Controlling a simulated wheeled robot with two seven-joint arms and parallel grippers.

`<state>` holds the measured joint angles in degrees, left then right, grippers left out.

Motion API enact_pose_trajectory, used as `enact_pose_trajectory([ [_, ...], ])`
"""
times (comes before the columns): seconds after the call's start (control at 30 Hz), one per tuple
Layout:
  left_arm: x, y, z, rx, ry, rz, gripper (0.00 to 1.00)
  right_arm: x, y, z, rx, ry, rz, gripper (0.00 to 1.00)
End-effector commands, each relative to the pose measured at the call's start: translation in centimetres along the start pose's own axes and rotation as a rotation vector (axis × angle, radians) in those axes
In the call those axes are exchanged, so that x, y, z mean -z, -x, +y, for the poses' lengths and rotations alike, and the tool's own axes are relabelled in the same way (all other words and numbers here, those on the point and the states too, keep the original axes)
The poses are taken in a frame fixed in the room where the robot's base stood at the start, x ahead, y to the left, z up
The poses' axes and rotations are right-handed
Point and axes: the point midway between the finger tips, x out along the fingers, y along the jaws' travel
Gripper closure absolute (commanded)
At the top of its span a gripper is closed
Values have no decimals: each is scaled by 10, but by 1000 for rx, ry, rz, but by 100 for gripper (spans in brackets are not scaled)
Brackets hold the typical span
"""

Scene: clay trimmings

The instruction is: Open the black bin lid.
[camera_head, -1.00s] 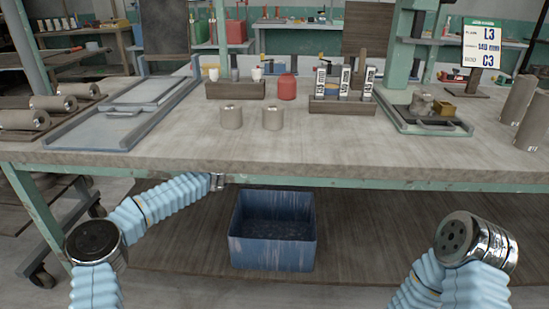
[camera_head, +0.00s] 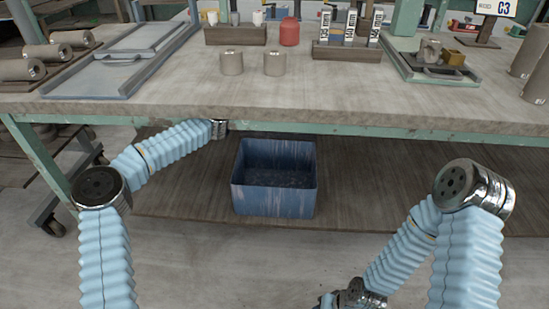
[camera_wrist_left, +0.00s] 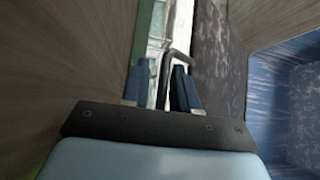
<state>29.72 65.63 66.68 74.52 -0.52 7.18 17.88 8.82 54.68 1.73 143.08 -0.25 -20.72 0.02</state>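In the left wrist view, a dark, speckled panel (camera_wrist_left: 220,58), possibly the black lid, lies beside a blue bin wall. A thin dark bar handle (camera_wrist_left: 178,54) rises at the panel's left edge. My left gripper (camera_wrist_left: 160,84) has its two blue fingers apart, with part of the handle between them. I cannot tell whether either finger touches it. In the head view, my left forearm reaches under the table, and the table hides its gripper. No black lid can be made out there. My right arm shows at the lower right; its gripper is not clearly visible.
A blue bin (camera_head: 273,199) with dark contents and an open top stands on the wooden board (camera_head: 372,205) under the table. The table's front edge (camera_head: 350,128) overhangs my left forearm. The tabletop (camera_head: 210,95) holds pots, trays and holders. The floor in front is clear.

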Motion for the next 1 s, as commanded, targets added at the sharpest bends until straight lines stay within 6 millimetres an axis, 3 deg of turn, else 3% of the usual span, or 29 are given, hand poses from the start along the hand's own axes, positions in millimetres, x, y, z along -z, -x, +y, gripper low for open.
enact_pose_trajectory([
  [0.53, -56, 54, -81, 3, 6, -7, 67, 0, -3, 1, 0, 0, 0, 57],
  [0.77, -75, 72, -129, 7, 13, -9, 67, 0, -8, 3, 0, 0, 0, 57],
  [1.0, -86, 84, -185, 4, 8, -5, 67, 0, -29, 11, 0, 0, 0, 57],
])
